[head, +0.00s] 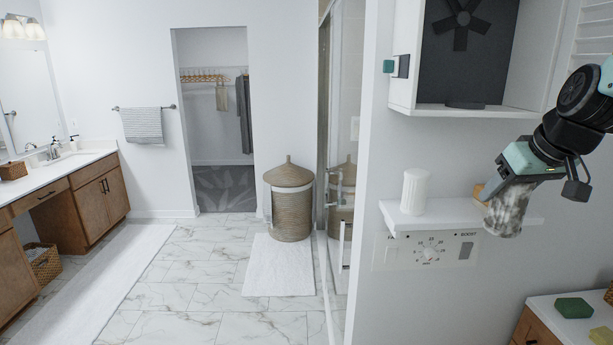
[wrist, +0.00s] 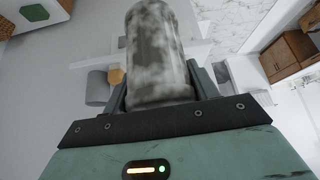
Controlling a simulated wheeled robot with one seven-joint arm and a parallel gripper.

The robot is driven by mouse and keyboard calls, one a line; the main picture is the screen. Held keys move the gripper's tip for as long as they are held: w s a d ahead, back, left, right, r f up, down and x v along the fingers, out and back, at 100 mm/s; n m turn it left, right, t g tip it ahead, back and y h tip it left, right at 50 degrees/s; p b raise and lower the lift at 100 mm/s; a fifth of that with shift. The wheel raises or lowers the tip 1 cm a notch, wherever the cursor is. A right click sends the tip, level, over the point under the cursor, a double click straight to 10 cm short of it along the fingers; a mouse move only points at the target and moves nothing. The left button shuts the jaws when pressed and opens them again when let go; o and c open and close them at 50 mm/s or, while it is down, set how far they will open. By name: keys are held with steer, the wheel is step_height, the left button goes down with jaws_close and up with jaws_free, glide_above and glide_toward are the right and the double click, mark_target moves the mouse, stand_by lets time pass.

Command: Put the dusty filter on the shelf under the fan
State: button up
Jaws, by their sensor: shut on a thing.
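My gripper (head: 507,184) is shut on the dusty filter (head: 509,208), a grey-and-white mottled cylinder. In the wrist view the dusty filter (wrist: 158,55) stands out between the two fingers. The fan (head: 461,23) is dark, in a white open-fronted housing on the wall. The white shelf (head: 450,217) is below it. In the head view the held filter overlaps the shelf's right part, and its lower end shows below the shelf's front edge. I cannot tell the gap between them. A clean white ribbed filter (head: 414,192) stands upright on the shelf's left part.
A small orange-tan object (head: 479,191) is on the shelf, partly hidden by my gripper. A control panel with a dial (head: 429,254) is under the shelf. A counter at lower right holds a green block (head: 574,308) and a yellow one (head: 601,336). Shelf space shows between filter and orange-tan object.

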steer(key=s+a+f, duration=0.1)
steer(key=a+f, duration=0.1)
steer(key=f, duration=1.4)
steer(key=s+a+f+m, duration=0.1)
steer(key=s+a+f, duration=0.1)
steer(key=f, duration=1.4)
steer(key=shift+a+h, duration=0.2)
steer(key=shift+h, duration=0.2)
steer(key=shift+r, duration=0.15)
